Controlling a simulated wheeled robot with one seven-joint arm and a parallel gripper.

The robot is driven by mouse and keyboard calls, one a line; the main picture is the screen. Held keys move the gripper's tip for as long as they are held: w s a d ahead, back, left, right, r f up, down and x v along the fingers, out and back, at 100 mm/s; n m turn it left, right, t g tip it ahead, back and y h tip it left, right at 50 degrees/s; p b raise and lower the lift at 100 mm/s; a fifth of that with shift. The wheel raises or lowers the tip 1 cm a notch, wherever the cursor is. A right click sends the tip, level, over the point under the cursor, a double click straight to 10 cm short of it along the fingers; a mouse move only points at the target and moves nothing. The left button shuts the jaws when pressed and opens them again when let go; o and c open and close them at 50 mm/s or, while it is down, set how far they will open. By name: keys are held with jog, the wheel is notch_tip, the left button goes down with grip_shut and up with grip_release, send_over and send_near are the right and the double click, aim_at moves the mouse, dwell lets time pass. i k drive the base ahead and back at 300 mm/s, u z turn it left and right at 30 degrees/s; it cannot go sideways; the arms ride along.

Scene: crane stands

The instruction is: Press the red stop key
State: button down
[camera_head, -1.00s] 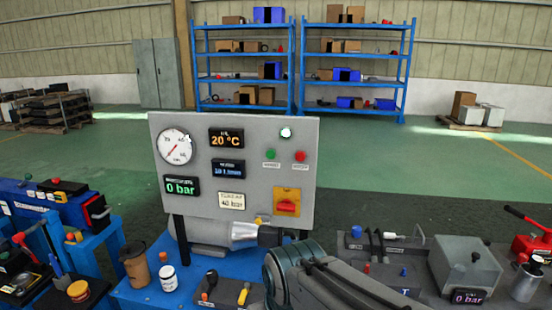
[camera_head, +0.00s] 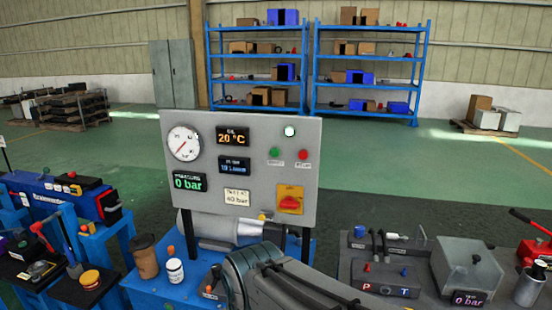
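A grey upright control panel (camera_head: 240,185) stands on the blue bench in front of me. The red round key (camera_head: 303,154) is at its upper right, beside a green round key (camera_head: 274,153); each has a small white label below it. A red rotary switch (camera_head: 290,202) on a yellow plate sits lower on the same panel. My arm rises from the bottom middle, in front of the bench and below the panel. My gripper is not in view. Nothing visible touches the red key.
The panel also carries a dial gauge (camera_head: 184,143), lit displays and a lit white lamp (camera_head: 289,131). A brown cup (camera_head: 145,256) and white jar (camera_head: 175,271) stand on the bench. A grey bench with a box (camera_head: 468,266) is at right. The air before the keys is clear.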

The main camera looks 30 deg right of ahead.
aim_at(302, 154)
jog(key=k, duration=0.8)
jog(key=z, duration=0.65)
jog(key=i, duration=1)
jog(key=z, duration=0.05)
